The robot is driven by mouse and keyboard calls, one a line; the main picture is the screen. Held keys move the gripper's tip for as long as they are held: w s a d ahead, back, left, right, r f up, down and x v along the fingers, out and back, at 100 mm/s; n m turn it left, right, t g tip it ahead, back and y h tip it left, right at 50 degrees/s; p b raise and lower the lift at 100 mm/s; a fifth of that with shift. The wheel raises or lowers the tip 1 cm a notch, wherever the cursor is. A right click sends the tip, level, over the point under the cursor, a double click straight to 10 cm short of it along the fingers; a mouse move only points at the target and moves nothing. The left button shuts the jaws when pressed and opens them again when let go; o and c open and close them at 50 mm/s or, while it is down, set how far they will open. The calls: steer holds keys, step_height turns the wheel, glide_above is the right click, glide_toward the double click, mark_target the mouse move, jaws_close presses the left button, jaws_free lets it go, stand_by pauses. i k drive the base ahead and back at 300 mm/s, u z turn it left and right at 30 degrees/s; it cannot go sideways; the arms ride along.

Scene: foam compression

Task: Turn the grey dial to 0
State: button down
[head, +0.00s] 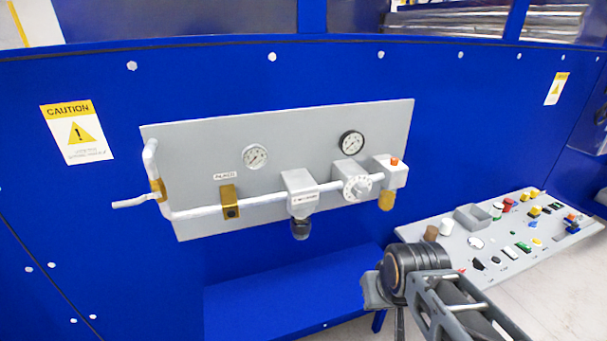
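A round, light grey dial (357,188) with dark marks around its face sits on the pipe at the right part of a grey panel (190,150). The marks are too small to read, so I cannot tell its setting. Part of my arm shows at the lower right, with a dark round joint, below and to the right of the dial and apart from it. I cannot make out any gripper fingers in this view. Nothing of my arm covers the dial.
Two gauges (255,157) (351,144), a black knob (301,229), a brass fitting (386,201) and an orange button (394,161) surround the dial. A bent pipe handle (135,202) sticks out at left. A sloped control board (440,263) stands at right. A blue ledge (270,305) lies below.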

mark_target(359, 191)
steer(key=z, duration=0.05)
steer(key=k, duration=0.5)
steer(key=u, duration=1.15)
steer(key=i, duration=0.9)
steer(key=z, duration=0.9)
